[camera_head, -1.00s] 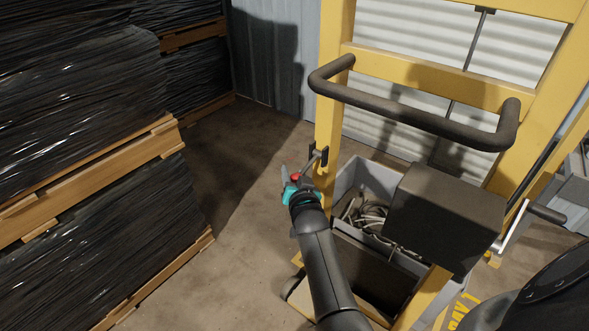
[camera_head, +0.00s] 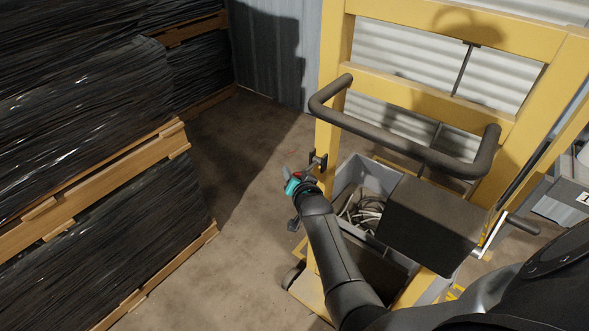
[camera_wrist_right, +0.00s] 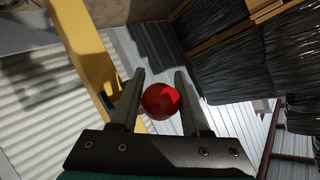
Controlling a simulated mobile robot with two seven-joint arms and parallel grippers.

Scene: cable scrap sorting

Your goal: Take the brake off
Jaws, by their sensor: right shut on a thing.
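The brake lever (camera_head: 311,168) is a short rod with a red knob (camera_wrist_right: 161,100), fixed to a dark bracket on the left yellow post of the lift frame. My right gripper (camera_head: 294,176), with a teal body, reaches the knob from the front. In the right wrist view its two fingers stand on either side of the knob, shut on it. In the head view the fingers and the gripper body hide most of the knob. My left gripper is not in view.
The yellow frame (camera_head: 331,120) carries a dark bent handlebar (camera_head: 400,139) and a dark box (camera_head: 432,222). A grey bin (camera_head: 346,184) with cable scraps stands behind my right arm. Stacked black bales (camera_head: 90,130) on wooden pallets fill the left. Floor between is clear.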

